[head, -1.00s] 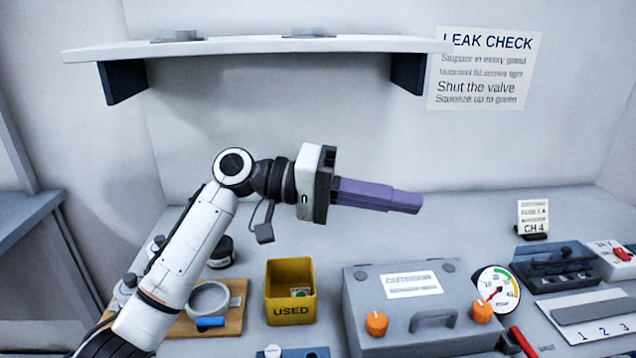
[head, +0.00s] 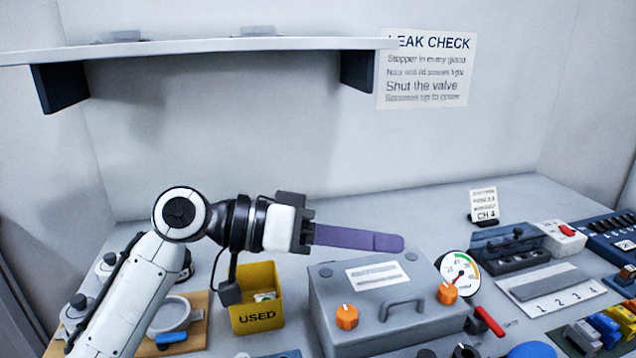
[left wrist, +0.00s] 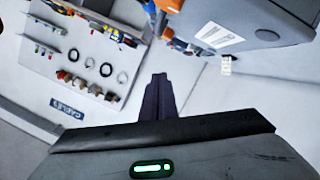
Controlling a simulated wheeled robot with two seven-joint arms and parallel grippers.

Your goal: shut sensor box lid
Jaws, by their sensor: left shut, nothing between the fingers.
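The grey sensor box (head: 322,293) stands at the front middle of the bench. Its lid (head: 338,272) looks down flat on top, with a white label, a handle (head: 402,306) and two orange knobs (head: 347,317). Whether a gap is left under the lid I cannot tell. My left gripper (head: 402,243) is shut and empty, its purple fingers pointing right, above the back of the box. In the left wrist view the closed fingers (left wrist: 158,80) show at the middle, and the box (left wrist: 245,12) is at the top right. My right gripper is out of view.
A yellow USED bin (head: 257,317) stands left of the box, and a wooden board (head: 196,340) lies further left. A round gauge (head: 460,272) and a red lever (head: 489,320) sit at the box's right.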

